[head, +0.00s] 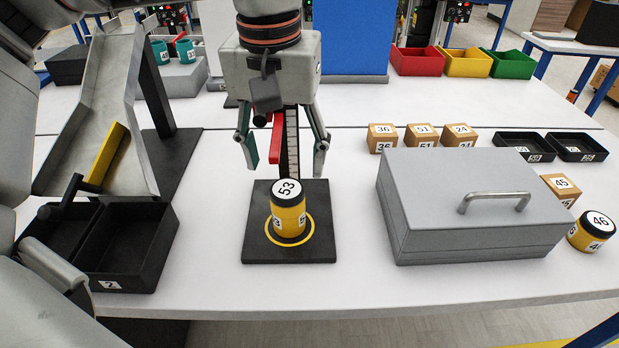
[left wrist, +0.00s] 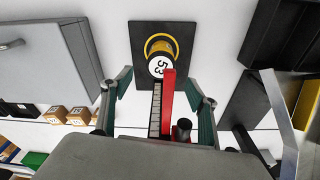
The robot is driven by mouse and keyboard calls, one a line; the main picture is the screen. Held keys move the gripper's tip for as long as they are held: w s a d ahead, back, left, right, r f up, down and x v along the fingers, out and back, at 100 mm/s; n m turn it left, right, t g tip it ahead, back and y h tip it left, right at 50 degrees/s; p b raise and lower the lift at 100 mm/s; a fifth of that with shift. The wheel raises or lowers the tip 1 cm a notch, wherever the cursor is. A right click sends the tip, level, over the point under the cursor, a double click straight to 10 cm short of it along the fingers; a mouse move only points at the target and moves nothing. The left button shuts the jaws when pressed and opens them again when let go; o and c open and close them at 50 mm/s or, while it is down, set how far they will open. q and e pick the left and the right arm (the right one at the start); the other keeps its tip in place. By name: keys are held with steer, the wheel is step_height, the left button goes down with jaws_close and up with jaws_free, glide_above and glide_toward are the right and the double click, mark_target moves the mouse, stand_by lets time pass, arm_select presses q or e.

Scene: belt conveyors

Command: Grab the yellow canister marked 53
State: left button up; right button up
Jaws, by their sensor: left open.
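The yellow canister marked 53 (head: 288,215) stands upright on a black square base (head: 262,250), inside a yellow ring. It has a black-rimmed white top label. In the left wrist view the canister (left wrist: 160,50) is ahead of the fingers, near the middle. My left gripper (head: 284,166) is open and empty, above and behind the canister, fingers spread and pointing down. It also shows in the left wrist view (left wrist: 159,78). An upright ruler post (head: 293,140) with a red part (head: 277,142) stands behind the canister, between the fingers. My right gripper is not in view.
A grey lidded case (head: 430,240) stands right of the base. A metal chute (head: 92,110) and black bins (head: 125,268) stand at left. Red, yellow and green bins (head: 466,63) are behind.

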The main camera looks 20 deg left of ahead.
mark_target(287, 189)
arm_select(q)
steer(key=shift+w, duration=0.3)
step_height(287, 189, down, 2)
steer(key=shift+s+a+f, duration=0.1)
steer(key=shift+s, duration=0.05)
steer(key=shift+f+b, duration=0.35)
steer(key=shift+f, duration=0.15)
step_height(287, 189, down, 4)
steer(key=shift+r+b, duration=0.2)
steer(key=shift+b, duration=0.15)
steer(key=shift+f, duration=0.4)
steer(key=shift+c, duration=0.7)
steer(key=c, duration=1.2)
steer(key=shift+c, duration=0.5)
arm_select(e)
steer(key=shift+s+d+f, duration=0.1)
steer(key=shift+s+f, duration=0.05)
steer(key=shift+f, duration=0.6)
arm_select(q)
steer(key=shift+r, duration=0.1)
